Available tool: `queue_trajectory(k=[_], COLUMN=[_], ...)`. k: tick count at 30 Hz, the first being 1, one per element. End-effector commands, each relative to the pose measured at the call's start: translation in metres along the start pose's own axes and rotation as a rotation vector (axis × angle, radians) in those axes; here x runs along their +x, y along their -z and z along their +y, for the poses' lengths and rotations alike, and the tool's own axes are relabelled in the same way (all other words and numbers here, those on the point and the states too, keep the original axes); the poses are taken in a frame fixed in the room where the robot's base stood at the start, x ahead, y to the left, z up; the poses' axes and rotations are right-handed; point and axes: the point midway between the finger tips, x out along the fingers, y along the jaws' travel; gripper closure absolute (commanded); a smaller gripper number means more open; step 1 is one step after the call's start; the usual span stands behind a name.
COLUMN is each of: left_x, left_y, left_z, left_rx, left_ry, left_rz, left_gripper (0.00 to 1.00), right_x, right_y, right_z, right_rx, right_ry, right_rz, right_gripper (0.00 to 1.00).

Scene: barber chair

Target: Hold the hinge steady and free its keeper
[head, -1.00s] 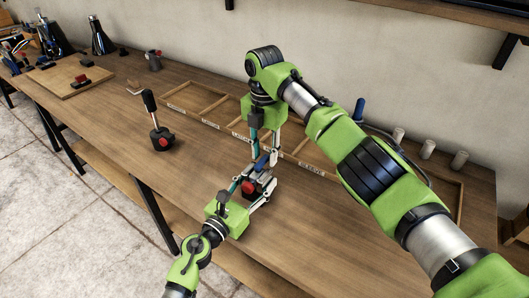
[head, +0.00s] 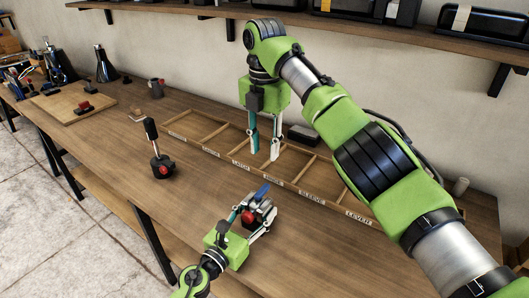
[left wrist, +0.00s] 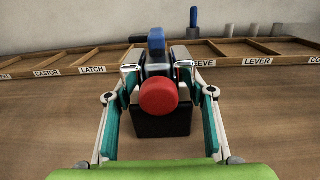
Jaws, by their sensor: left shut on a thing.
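The hinge (head: 265,211) is a dark block with metal parts, a red round knob and a blue lever on top. My left gripper (head: 254,214) is shut on it, one finger on each side, low over the front of the bench. In the left wrist view the hinge (left wrist: 160,121) sits between the teal fingers, with the red knob facing me and the blue lever standing behind. My right gripper (head: 265,156) points down behind the hinge, above the divided tray. Its fingers are apart with nothing visible between them. I cannot tell which part is the keeper.
A long divided wooden tray (head: 213,152) with labelled compartments lies along the back. A dark fixture with a red knob and an upright handle (head: 160,165) stands to the left. A board (head: 62,105) with small parts lies farther left. Bench between is clear.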

Motion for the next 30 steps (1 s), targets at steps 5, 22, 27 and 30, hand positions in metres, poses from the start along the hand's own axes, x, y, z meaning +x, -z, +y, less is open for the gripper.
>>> queue_trajectory(k=[5, 22, 27, 30], left_x=[0.0, -0.003, -0.024, -0.046], left_y=[0.002, 0.001, 0.002, 0.003], left_z=[-0.001, 0.0, 0.0, 0.0], left_rx=[-0.001, 0.0, 0.003, 0.003], left_ry=[0.001, 0.0, 0.001, 0.001], left_rz=[0.003, 0.001, 0.003, 0.005], left_gripper=[0.9, 0.31, 0.31, 0.31], right_x=[0.0, 0.0, 0.0, 0.0], right_y=[0.0, 0.0, 0.0, 0.0], right_z=[0.0, 0.0, 0.0, 0.0], right_rx=[0.0, 0.0, 0.0, 0.0], right_ry=[0.0, 0.0, 0.0, 0.0], right_rz=[0.0, -0.001, -0.001, -0.001], right_gripper=[0.71, 0.71, 0.71, 0.71])
